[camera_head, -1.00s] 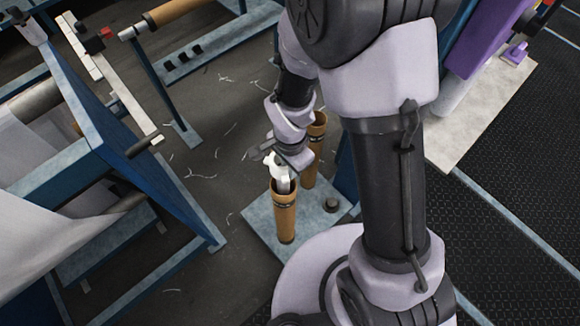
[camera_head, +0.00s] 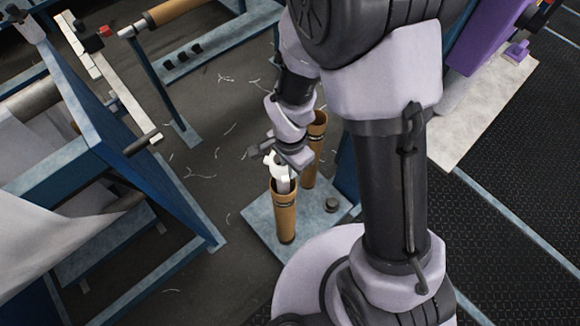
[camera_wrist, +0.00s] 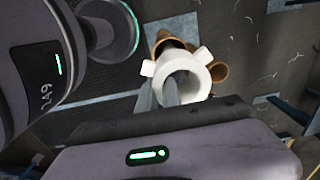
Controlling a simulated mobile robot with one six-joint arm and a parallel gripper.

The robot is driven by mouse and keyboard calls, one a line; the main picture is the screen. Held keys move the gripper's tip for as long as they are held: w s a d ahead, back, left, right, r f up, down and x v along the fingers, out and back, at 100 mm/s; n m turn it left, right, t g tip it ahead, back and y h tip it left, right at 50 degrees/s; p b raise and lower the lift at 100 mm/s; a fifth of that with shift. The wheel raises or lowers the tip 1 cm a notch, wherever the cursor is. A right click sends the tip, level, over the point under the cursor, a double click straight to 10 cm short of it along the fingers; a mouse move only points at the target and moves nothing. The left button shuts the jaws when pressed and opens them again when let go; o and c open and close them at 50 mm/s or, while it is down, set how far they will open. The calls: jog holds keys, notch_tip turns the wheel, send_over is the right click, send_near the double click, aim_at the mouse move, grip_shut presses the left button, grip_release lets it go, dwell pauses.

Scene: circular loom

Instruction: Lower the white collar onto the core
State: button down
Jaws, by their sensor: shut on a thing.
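The white collar (camera_head: 278,162) is a short ring with small lugs on its sides. It shows large in the wrist view (camera_wrist: 203,84), with its open bore facing the camera. My gripper (camera_head: 271,153) is shut on the collar's wall, with the fingers also in the wrist view (camera_wrist: 168,94). The collar is right over the mouth of the front brown core (camera_head: 285,218), which stands upright. I cannot tell whether the collar touches the core's rim. In the wrist view the collar hides much of the brown tubes behind it.
A second brown tube (camera_head: 317,135) stands close behind the front core. Both stand on a blue-grey plate (camera_head: 262,218) with a dark knob (camera_head: 331,205). A blue loom frame (camera_head: 150,175) is at the left, with open floor between.

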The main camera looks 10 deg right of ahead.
jog(key=shift+f, duration=0.15)
dwell(0.3)
dwell(0.4)
jog(key=shift+f+b, duration=0.2)
jog(key=shift+b, duration=0.4)
jog(key=shift+r, duration=0.35)
